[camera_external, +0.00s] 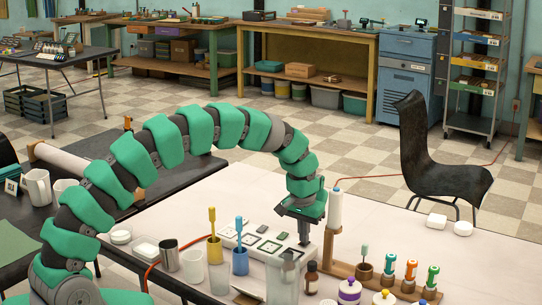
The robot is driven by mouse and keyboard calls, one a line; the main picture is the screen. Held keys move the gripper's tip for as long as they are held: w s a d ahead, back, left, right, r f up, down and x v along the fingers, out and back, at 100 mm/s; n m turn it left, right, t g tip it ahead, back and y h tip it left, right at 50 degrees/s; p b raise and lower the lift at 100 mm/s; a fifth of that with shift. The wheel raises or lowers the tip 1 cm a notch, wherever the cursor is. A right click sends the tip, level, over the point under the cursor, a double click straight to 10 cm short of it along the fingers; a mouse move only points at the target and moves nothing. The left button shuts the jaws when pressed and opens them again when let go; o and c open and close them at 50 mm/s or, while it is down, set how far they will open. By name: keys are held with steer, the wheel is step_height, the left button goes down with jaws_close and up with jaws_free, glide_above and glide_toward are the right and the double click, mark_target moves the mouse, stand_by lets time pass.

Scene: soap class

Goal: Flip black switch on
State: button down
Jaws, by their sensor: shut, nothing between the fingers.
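My gripper (304,238) hangs at the end of my green-padded arm, pointing down, its fingers together and empty. It is over the right end of a white panel (232,232) on the table, which carries several dark and green square pieces (269,246). I cannot tell whether the fingertips touch the panel. I cannot clearly make out the black switch; it may be one of the small dark pieces or hidden behind the gripper or the clear container (284,272) in front.
A white bottle (335,209) stands just right of my gripper, with a small brown bottle (311,278) nearer. A wooden rack (385,283) holds coloured bottles. Yellow (214,250) and blue (239,260) cups with tools stand left. The table's far right (400,225) is mostly clear.

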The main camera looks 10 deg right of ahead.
step_height(320, 180, up, 14)
steer(key=w+d+p, duration=0.1)
steer(key=shift+f, duration=0.15)
steer(key=shift+w, duration=0.1)
stand_by(0.5)
